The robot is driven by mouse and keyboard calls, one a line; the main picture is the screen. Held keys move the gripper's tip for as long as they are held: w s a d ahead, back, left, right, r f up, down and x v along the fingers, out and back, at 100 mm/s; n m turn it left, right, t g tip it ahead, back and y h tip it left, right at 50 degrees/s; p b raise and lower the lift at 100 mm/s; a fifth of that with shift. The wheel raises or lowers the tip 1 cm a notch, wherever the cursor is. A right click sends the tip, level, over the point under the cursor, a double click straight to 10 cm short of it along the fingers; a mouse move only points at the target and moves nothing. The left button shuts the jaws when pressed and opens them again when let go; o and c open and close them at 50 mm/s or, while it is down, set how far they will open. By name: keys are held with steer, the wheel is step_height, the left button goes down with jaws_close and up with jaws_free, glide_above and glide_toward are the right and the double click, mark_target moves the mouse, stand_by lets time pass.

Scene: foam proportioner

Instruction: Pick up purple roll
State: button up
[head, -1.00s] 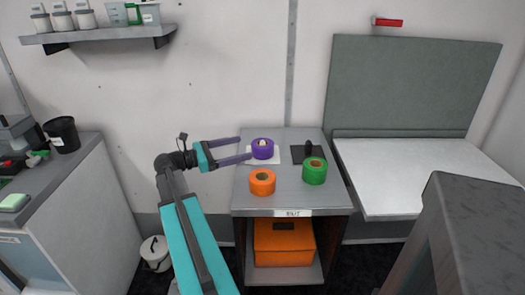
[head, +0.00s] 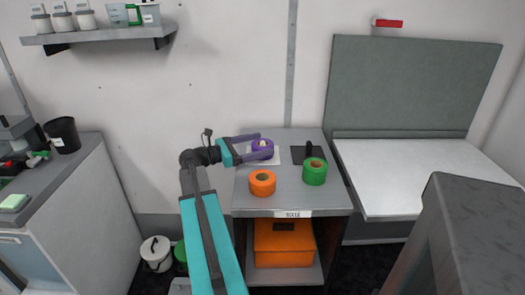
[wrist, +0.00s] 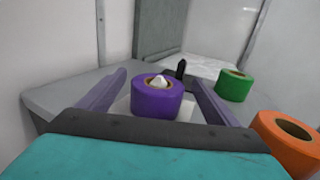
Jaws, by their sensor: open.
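The purple roll (head: 262,146) sits on a white sheet (head: 271,159) at the back left of the grey cabinet top, with something white in its core. In the wrist view the purple roll (wrist: 158,97) stands between the two fingers. My gripper (head: 264,145) is open, with one finger on the far side of the roll and one on the near side. In the wrist view my gripper (wrist: 158,85) shows gaps between each finger and the roll.
An orange roll (head: 262,183) is in front of the purple one, and a green roll (head: 314,171) is to the right. A dark pad with a black object (head: 308,150) lies behind the green roll. A white bench (head: 420,172) adjoins on the right.

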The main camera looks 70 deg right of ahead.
mark_target(266, 143)
steer(key=shift+s+d, duration=0.2)
steer(key=shift+d, duration=0.1)
steer(key=shift+x, duration=2.55)
steer(key=shift+f, duration=0.1)
steer(key=c, duration=1.2)
steer(key=shift+r+p, duration=0.3)
steer(key=shift+r, duration=4.7)
